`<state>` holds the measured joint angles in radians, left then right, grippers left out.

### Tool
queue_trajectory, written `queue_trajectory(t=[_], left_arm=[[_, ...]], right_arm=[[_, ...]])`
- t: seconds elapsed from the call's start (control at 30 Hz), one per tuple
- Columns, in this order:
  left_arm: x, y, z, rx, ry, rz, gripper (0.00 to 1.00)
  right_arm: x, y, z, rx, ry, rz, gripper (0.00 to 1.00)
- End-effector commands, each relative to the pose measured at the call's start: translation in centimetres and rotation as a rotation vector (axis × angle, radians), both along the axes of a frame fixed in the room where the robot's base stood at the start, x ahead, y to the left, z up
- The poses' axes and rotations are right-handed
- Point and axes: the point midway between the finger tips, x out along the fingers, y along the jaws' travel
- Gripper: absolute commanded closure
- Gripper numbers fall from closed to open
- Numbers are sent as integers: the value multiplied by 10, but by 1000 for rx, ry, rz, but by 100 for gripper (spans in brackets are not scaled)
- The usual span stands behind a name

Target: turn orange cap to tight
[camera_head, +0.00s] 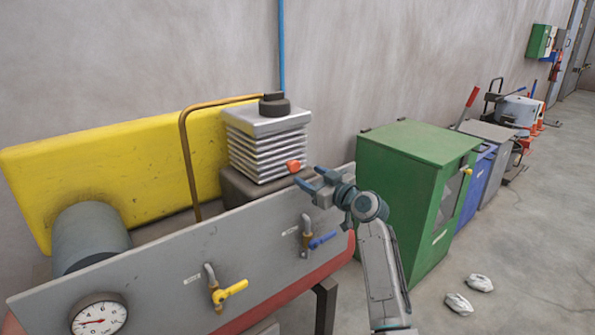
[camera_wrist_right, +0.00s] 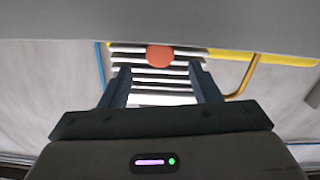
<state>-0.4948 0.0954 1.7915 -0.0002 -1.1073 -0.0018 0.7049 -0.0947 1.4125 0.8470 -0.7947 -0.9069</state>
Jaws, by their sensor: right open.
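The orange cap (camera_head: 293,166) is a small round knob on the lower front of the grey finned block (camera_head: 258,146). In the right wrist view the cap (camera_wrist_right: 160,56) shows as an orange disc in front of the pale fins, centred between the fingers and just past their tips. My right gripper (camera_head: 312,179) is open and empty, its fingers pointing at the cap from the right with a small gap. Whether the cap is tight cannot be seen. My left gripper is not in view.
A grey panel (camera_head: 160,265) with a yellow-handled valve (camera_head: 230,290), a blue-handled valve (camera_head: 320,240) and a gauge (camera_head: 98,318) stands in front. A bronze pipe (camera_head: 186,150) bends over left of the block. A green cabinet (camera_head: 400,185) stands right of my arm.

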Motion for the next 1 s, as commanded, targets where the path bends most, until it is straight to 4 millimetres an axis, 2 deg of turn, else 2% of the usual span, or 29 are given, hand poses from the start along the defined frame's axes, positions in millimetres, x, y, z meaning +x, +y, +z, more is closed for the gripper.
queue_trajectory(t=[0.1, 0.3, 0.5, 0.8, 1.0], left_arm=[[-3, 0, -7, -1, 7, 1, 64], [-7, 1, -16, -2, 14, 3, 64], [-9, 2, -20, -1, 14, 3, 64], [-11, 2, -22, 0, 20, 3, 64], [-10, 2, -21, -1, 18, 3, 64]], right_arm=[[19, 15, 2, 2, 2, 3, 43], [41, 30, 1, 1, 1, 2, 43], [50, 37, 0, 1, 1, 2, 43], [51, 38, 0, 1, 1, 1, 43], [51, 38, 0, 0, 2, 1, 82]])
